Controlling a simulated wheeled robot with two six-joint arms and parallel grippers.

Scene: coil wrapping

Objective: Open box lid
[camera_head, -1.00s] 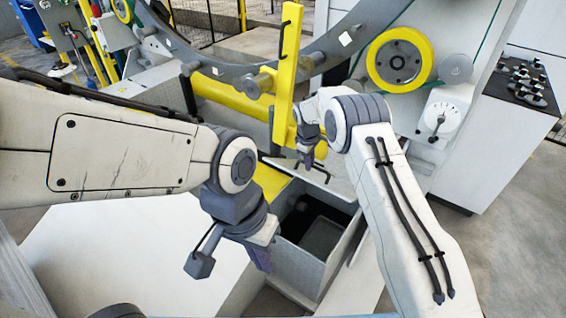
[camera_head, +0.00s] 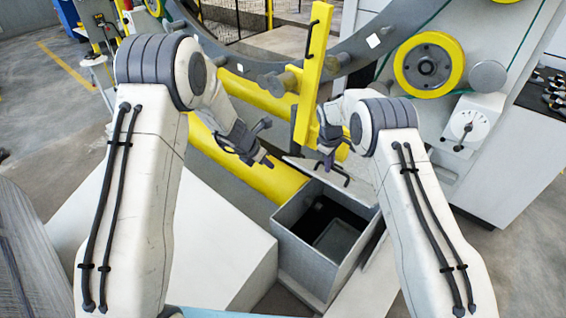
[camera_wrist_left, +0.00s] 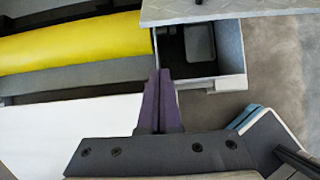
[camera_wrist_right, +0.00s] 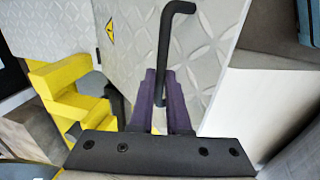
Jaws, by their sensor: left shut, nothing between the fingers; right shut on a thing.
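The grey metal box (camera_head: 318,268) stands open at the middle of the head view, its dark inside visible. Its patterned grey lid (camera_head: 306,167) is swung back on the far side. It also shows in the right wrist view (camera_wrist_right: 215,40). My right gripper (camera_wrist_right: 163,80) is shut on the black lid handle (camera_wrist_right: 168,45); the handle's bar passes between its purple fingers. My left gripper (camera_head: 268,163) is shut and empty, above the yellow beam to the left of the lid. In the left wrist view, its purple fingers (camera_wrist_left: 159,75) are together, with the box (camera_wrist_left: 212,82) beyond them.
A white block (camera_head: 225,240) stands left of the box. A yellow beam (camera_head: 265,180) and an upright yellow post (camera_head: 308,85) are behind, with a large grey ring (camera_head: 345,62). A white machine with a yellow wheel (camera_head: 428,65) is at the right.

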